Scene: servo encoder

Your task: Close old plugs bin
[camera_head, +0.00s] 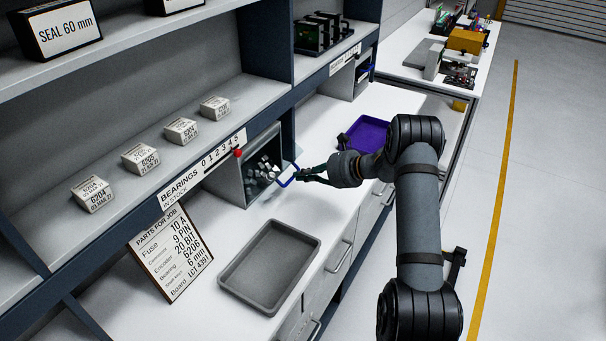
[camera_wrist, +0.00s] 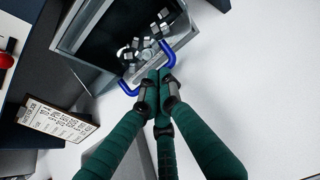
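The bin (camera_head: 248,187) is a grey box below the shelf, holding several small metallic pieces (camera_head: 262,170). Its open side faces my gripper, and a blue handle (camera_head: 287,182) stands out at its front. In the wrist view the bin's rim (camera_wrist: 68,46) and the blue handle (camera_wrist: 128,88) show close up. My gripper (camera_head: 301,175) has dark green fingers and is at the handle. In the wrist view its fingertips (camera_wrist: 157,77) come together across the handle's bar and hide its middle.
A grey empty tray (camera_head: 233,273) lies on the white counter in front of the bin. A purple tray (camera_head: 368,134) is behind my gripper. A parts sign (camera_head: 172,255) leans left of the bin. A red knob (camera_head: 238,153) sits on the shelf edge above the bin.

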